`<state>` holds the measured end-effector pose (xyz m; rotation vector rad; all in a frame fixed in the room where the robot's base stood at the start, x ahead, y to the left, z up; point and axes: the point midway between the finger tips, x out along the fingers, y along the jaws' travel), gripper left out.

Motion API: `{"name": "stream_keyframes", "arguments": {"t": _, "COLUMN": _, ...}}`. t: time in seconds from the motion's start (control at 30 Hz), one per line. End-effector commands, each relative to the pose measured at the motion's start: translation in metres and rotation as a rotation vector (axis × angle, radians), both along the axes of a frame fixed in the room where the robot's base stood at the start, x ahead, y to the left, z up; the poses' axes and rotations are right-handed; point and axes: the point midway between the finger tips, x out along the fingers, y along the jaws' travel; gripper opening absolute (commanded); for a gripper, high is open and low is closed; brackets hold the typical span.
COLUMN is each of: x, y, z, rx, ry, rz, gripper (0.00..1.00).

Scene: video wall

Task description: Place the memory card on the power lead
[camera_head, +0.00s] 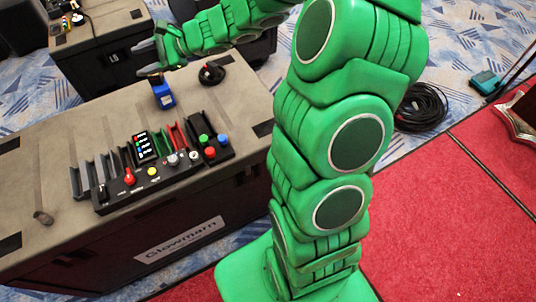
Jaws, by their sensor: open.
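A small blue block-like item (163,96), which looks like the memory card, stands on the near grey case top below my gripper. A small black coil (212,73), which could be the power lead, lies on the same case to its right. My gripper (143,58) is open, with its dark fingers pointing left above the far edge of the case. The lower finger is just above the blue item in the picture. I cannot tell how far apart they are in depth. Nothing shows between the fingers.
A control panel (160,173) with coloured knobs and upright slots sits on the near case (60,160). A dark knob-like piece (43,217) lies at left. A larger black cable coil (424,108) is on the carpet. Another case (105,22) stands behind.

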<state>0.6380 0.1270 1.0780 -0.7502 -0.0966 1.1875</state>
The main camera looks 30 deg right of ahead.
Motion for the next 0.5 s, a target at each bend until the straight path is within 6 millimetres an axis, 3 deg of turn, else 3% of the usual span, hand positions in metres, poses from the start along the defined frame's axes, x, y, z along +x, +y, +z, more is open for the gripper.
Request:
{"name": "stream_keyframes", "arguments": {"t": 0.2, "x": -0.072, "y": 0.036, "z": 0.024, "rx": -0.138, "ry": -0.105, "rz": 0.234, "gripper": 0.53}}
{"name": "stream_keyframes", "arguments": {"t": 0.5, "x": -0.172, "y": 0.051, "z": 0.032, "rx": -0.351, "ry": -0.211, "rz": 0.529, "gripper": 0.53}}
